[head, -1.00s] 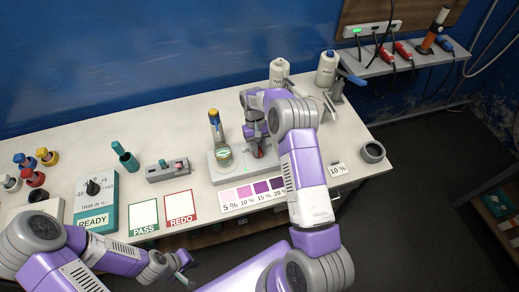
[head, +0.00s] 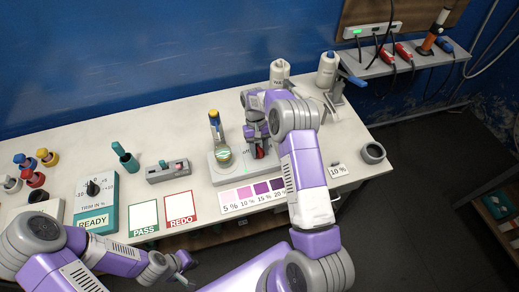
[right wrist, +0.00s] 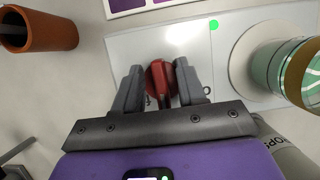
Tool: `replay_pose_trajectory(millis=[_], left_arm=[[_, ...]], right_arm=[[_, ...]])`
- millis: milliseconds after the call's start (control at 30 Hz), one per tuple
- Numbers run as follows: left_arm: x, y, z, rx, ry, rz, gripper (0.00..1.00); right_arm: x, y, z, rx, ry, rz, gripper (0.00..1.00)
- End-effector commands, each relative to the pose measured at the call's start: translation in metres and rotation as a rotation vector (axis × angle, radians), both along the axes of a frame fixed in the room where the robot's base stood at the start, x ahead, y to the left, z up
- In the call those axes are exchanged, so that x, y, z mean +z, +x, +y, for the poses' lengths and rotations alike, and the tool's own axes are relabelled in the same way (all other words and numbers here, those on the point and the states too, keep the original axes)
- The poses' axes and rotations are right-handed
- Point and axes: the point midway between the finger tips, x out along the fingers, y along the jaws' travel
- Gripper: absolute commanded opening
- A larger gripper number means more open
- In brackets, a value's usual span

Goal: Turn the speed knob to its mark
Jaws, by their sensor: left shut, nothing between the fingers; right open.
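The speed knob (right wrist: 161,84) is round and red with a raised grip bar, on the white stirrer plate (right wrist: 130,50). In the head view the knob (head: 260,154) shows just below my right gripper (head: 257,148). In the right wrist view my right gripper (right wrist: 160,78) is open, one finger on each side of the knob, with small gaps visible. The grip bar points roughly along the fingers. A green dot lies on the plate near the beaker. The knob's printed marks are mostly hidden by the fingers. My left gripper (head: 184,266) is shut and empty, off the table's front edge.
A beaker (right wrist: 298,72) stands on the plate beside the right gripper. A brown cup (right wrist: 40,28) is at the left there. In the head view a purple colour chart (head: 252,195) lies in front of the plate, and bottles (head: 279,72) stand behind.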

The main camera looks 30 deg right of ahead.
Motion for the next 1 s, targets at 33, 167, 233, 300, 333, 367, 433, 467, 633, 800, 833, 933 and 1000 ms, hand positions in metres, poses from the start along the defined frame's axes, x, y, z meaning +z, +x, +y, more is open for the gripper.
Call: replay_pose_trajectory(millis=[33,167,233,300,333,367,433,467,633,800,833,933,1000], left_arm=[[0.000,0.000,0.000,0.000,0.000,0.000,0.00],[-0.001,0.000,0.000,0.000,0.000,0.000,0.00],[-0.001,0.000,0.000,0.000,0.000,0.000,0.00],[-0.001,0.000,0.000,0.000,0.000,0.000,0.00],[-0.001,0.000,0.000,0.000,0.000,0.000,0.00],[-0.001,0.000,0.000,0.000,0.000,0.000,0.00],[-0.001,0.000,0.000,0.000,0.000,0.000,0.00],[-0.001,0.000,0.000,0.000,0.000,0.000,0.00],[0.000,0.000,0.000,0.000,0.000,0.000,0.00],[0.000,0.000,0.000,0.000,0.000,0.000,0.00],[0.000,0.000,0.000,0.000,0.000,0.000,0.00],[0.000,0.000,0.000,0.000,0.000,0.000,0.00],[0.000,0.000,0.000,0.000,0.000,0.000,0.00]], right_arm=[[0.003,0.002,0.000,0.000,-0.001,-0.003,0.40],[0.019,0.009,-0.002,-0.001,-0.002,-0.005,0.40],[0.031,0.014,-0.003,-0.001,-0.001,-0.006,0.40],[0.042,0.018,-0.004,-0.001,-0.001,-0.006,0.40],[0.047,0.020,-0.004,-0.001,-0.001,-0.006,0.40],[0.051,0.021,-0.005,-0.001,-0.001,-0.005,0.40],[0.059,0.025,-0.006,0.000,0.000,-0.004,0.40],[0.062,0.026,-0.006,0.000,0.000,-0.004,0.40],[0.069,0.028,-0.006,0.001,0.000,-0.002,0.40],[0.070,0.028,-0.007,0.001,0.000,-0.001,0.40],[0.070,0.028,-0.007,0.001,0.000,-0.001,0.40],[0.069,0.028,-0.007,0.000,0.000,-0.001,0.40],[0.069,0.028,-0.007,0.000,0.000,-0.001,0.40]])
